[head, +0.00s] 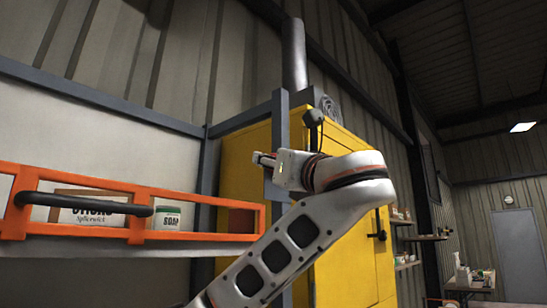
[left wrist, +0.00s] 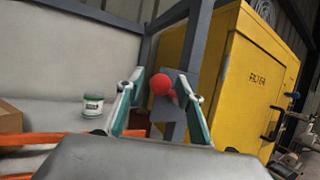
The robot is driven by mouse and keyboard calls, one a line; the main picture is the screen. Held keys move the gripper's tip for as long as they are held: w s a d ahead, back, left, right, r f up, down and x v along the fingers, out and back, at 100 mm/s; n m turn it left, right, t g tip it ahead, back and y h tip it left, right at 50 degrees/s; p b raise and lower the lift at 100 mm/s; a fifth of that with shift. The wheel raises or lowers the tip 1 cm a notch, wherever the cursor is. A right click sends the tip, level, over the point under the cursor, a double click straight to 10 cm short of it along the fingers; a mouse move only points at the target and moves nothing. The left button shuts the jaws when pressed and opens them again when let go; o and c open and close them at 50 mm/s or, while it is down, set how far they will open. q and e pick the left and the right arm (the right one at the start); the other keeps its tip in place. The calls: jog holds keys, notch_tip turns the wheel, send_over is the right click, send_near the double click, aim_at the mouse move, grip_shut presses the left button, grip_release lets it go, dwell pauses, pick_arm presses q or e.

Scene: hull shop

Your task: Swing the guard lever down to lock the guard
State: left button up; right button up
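The guard (head: 100,235) is an orange frame across the left of the head view, with a dark bar handle (head: 85,204). In the left wrist view a red ball knob (left wrist: 160,84), which looks like the guard lever's end, stands before a grey plate (left wrist: 182,84) on the post. A short reddish stem shows behind it; the rest of the lever is hidden. My left gripper (left wrist: 160,80) is open, its teal fingers on either side of the knob. I cannot tell whether they touch it. In the head view, my arm hides the knob. My right gripper is not in view.
A yellow cabinet (head: 345,265) stands right behind the grey post (head: 281,130). Shelves (head: 430,238) and a workbench (head: 470,288) are farther right.

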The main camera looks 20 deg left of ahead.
pick_arm(q)
jog(key=shift+w+a, duration=0.1)
grip_shut()
